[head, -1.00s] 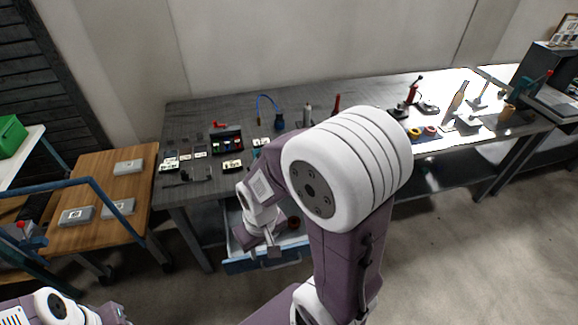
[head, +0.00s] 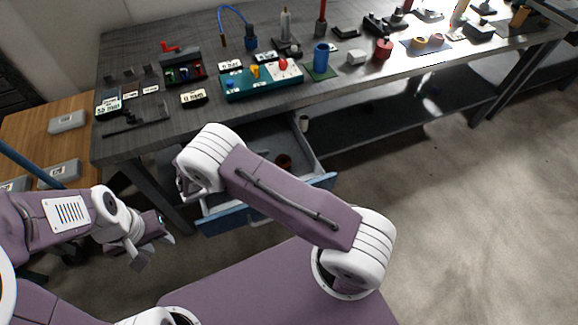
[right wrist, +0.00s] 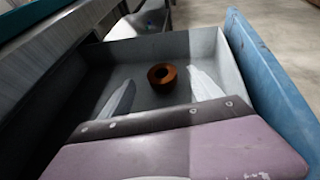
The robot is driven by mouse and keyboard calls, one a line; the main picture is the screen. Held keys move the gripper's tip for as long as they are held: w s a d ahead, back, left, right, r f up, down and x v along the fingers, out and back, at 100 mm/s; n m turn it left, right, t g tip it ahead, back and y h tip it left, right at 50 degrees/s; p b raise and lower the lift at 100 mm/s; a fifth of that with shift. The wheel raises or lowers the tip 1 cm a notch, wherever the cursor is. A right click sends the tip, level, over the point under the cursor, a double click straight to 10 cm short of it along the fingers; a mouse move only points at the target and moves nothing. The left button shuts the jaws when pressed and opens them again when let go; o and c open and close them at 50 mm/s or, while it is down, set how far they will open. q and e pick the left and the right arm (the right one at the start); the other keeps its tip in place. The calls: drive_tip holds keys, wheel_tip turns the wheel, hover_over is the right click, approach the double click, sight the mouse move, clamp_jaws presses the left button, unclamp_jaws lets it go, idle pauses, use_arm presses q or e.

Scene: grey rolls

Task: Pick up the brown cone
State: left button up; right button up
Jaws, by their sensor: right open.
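The brown cone (right wrist: 162,77) is a short reddish-brown piece with a round dark hole in its top. It stands on the floor of an open grey drawer (right wrist: 205,45), and also shows in the head view (head: 284,162). My right gripper (right wrist: 161,82) is open and empty over the drawer. In the right wrist view its two fingers lie either side of the cone in the picture, with the cone beyond and apart from them. In the head view my right arm hides that gripper. My left gripper (head: 155,250) is open and empty at the lower left.
The grey workbench (head: 140,40) above carries tools, blocks and labels. A wooden side table (head: 25,125) with grey boxes stands at left. The floor at right is clear.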

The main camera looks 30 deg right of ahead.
sight(286, 160)
drive_tip(key=x, duration=0.3)
drive_tip(key=shift+s+d, duration=0.15)
drive_tip(key=shift+d, duration=0.2)
drive_tip(key=x, duration=0.3)
drive_tip(key=b+x, duration=0.1)
drive_tip(key=x, duration=0.1)
drive_tip(key=shift+d+f, duration=0.1)
drive_tip(key=shift+f, duration=0.25)
clamp_jaws()
drive_tip(key=shift+r, duration=0.1)
